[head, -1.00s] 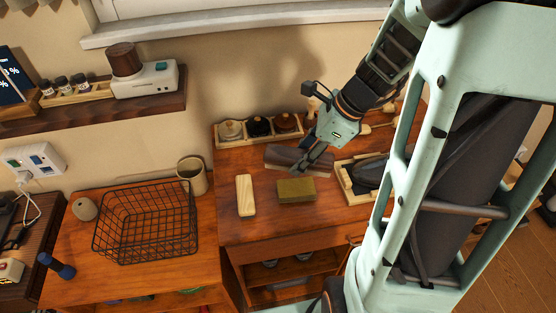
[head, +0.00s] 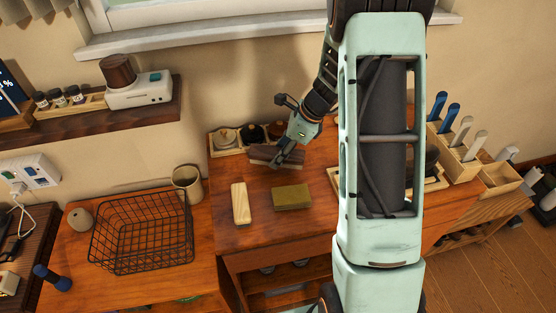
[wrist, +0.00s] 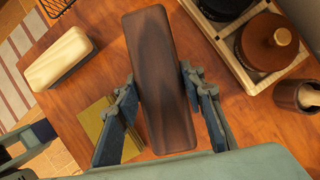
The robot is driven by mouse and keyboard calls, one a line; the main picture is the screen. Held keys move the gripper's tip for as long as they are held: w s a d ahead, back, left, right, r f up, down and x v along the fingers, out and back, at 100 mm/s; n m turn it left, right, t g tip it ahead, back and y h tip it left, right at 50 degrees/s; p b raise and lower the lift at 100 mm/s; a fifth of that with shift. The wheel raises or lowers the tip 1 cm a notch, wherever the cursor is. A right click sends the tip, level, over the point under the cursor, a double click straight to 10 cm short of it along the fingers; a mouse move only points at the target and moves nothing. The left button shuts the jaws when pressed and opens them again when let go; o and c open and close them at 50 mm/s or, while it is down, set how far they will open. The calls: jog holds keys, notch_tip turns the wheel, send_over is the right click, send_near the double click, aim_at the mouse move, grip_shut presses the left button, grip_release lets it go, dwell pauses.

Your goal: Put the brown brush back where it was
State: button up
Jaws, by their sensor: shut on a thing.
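The brown brush (wrist: 158,80) is a long dark wooden block between the fingers of my gripper (wrist: 163,115) in the wrist view. In the head view, my gripper (head: 289,157) is shut on the brush (head: 264,154) over the back of the wooden desk, just in front of the tray of round tins. Whether the brush touches the desk I cannot tell. A pale wooden brush (head: 240,203) lies on the desk to the front left, and it also shows in the wrist view (wrist: 58,57). An olive block (head: 291,197) lies beside it.
The tray of tins (head: 214,152) stands against the wall, close behind my gripper. A wire basket (head: 142,230) and a beige cup (head: 187,180) stand on the left table. A holder with several upright handles (head: 462,152) is at the right.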

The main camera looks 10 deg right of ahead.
jog(key=shift+w+f, duration=0.2)
jog(key=shift+f, duration=1.6)
jog(key=shift+f, duration=0.25)
jog(key=o, duration=1.2)
jog(key=shift+c, duration=0.2)
jog(key=shift+r, duration=0.1)
jog(key=shift+r, duration=0.1)
